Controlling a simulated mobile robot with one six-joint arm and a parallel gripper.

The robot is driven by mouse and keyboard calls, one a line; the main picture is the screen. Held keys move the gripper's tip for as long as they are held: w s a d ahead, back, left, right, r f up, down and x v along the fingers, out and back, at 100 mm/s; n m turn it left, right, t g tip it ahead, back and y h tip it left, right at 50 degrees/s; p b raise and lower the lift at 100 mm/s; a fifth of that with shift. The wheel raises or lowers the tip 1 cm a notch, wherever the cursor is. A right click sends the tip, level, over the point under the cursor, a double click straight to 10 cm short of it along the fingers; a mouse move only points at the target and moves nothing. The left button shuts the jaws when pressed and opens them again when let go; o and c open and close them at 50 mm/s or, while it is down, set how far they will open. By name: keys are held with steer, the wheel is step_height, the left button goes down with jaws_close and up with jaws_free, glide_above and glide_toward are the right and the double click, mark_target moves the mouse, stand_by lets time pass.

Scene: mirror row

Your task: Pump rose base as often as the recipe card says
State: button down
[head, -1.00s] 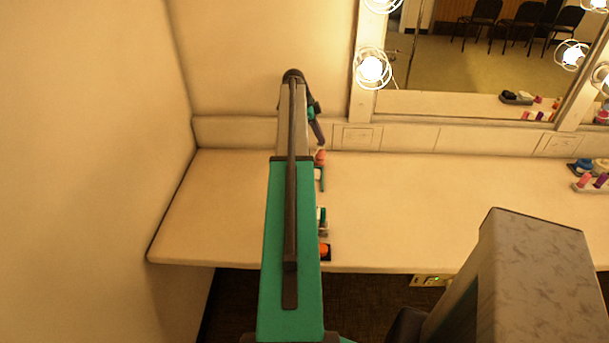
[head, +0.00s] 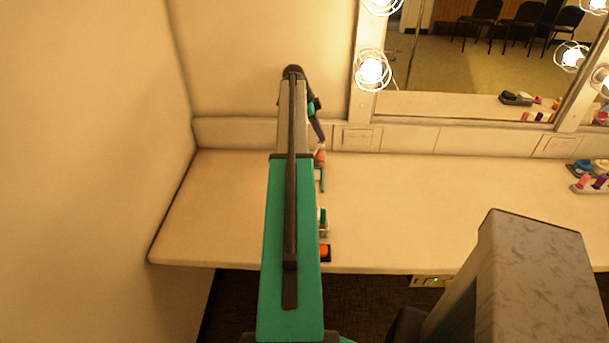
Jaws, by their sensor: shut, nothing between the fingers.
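A pinkish-orange bottle (head: 320,157) stands on the counter just right of my forearm, near the back wall. A small pale top shows on it, and my arm hides part of its left side. I cannot read a label, so I cannot confirm that it is the rose base. My gripper (head: 322,140) points down just above the bottle top. It is small in the picture and shut, with nothing held. Whether it touches the top is hard to tell. I cannot make out a readable recipe card.
Green-and-white items (head: 323,219) and an orange item on a black square (head: 325,252) stand along my arm's right side, partly hidden. Pink and purple bottles (head: 592,182) stand far right. The counter (head: 440,200) between is clear. A lit mirror (head: 480,60) rises behind.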

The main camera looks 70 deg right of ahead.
stand_by(0.6)
steer(key=shift+r+p, duration=1.1)
steer(key=shift+r, duration=1.9)
